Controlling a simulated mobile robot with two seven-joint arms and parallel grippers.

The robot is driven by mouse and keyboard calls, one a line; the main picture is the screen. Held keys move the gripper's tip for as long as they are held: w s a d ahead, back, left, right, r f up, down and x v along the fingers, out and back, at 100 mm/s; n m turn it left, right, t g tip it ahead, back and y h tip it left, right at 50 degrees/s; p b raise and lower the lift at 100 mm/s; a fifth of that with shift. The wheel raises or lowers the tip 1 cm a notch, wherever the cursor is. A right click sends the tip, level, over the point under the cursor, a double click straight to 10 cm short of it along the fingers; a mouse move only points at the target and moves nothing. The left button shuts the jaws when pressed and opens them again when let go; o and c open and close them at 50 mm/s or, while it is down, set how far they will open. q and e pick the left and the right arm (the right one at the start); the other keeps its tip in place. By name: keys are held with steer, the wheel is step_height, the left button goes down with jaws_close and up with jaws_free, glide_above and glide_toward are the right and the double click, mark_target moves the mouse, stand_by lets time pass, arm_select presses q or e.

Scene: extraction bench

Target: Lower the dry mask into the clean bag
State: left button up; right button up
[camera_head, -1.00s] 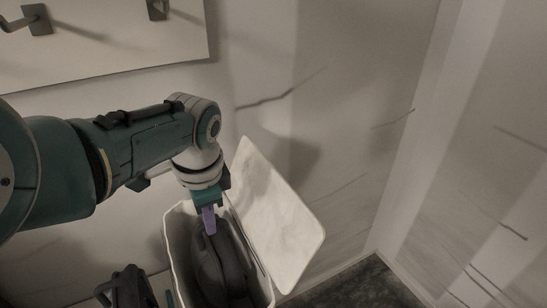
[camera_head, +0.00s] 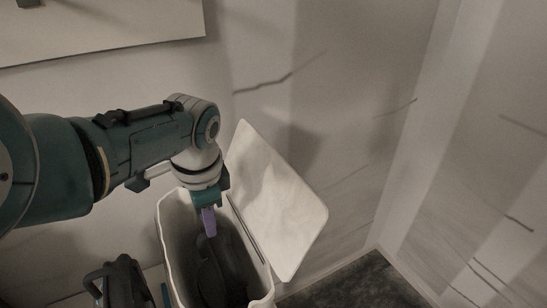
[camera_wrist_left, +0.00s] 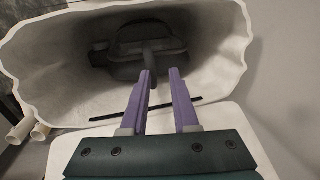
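The dark grey mask (camera_head: 222,272) is down inside the white bag (camera_head: 166,232), its lower part hidden by the bag walls. My left gripper (camera_head: 208,228) points down into the bag's mouth from above. In the left wrist view, its two purple fingers (camera_wrist_left: 162,72) stand apart with a gap between them. The mask (camera_wrist_left: 145,48) lies beyond the fingertips in the dark bag, and a narrow part of it reaches up close to the left fingertip; I cannot tell whether they touch. The bag's pale rim (camera_wrist_left: 70,115) surrounds the view. My right gripper is not in view.
The bag's pale flap (camera_head: 277,195) stands open to the right. A dark object with a handle (camera_head: 125,283) is left of the bag at the bottom edge. A pale board (camera_head: 100,35) is on the wall. Pale tubes (camera_wrist_left: 22,130) lie outside the bag.

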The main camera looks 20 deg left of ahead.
arm_select(q)
steer(key=o, duration=0.3)
steer(key=shift+f, duration=0.1)
steer(key=shift+s, duration=0.1)
step_height(320, 180, up, 9)
steer(key=d+p, duration=0.1)
steer(key=p, duration=0.5)
steer(key=s+d+r+n+t+h, duration=0.1)
steer(key=s+d+r+n, duration=0.15)
steer(key=s, duration=0.55)
steer(key=s+d+r+n+p, duration=0.1)
steer(key=s+d+r+n, duration=0.15)
steer(key=s, duration=0.45)
steer(key=s+d+r+n+t+h, duration=0.1)
steer(key=s+r, duration=0.2)
steer(key=s, duration=0.5)
steer(key=r+p, duration=3.1)
steer(key=shift+w+r, duration=0.1)
steer(key=shift+w, duration=0.1)
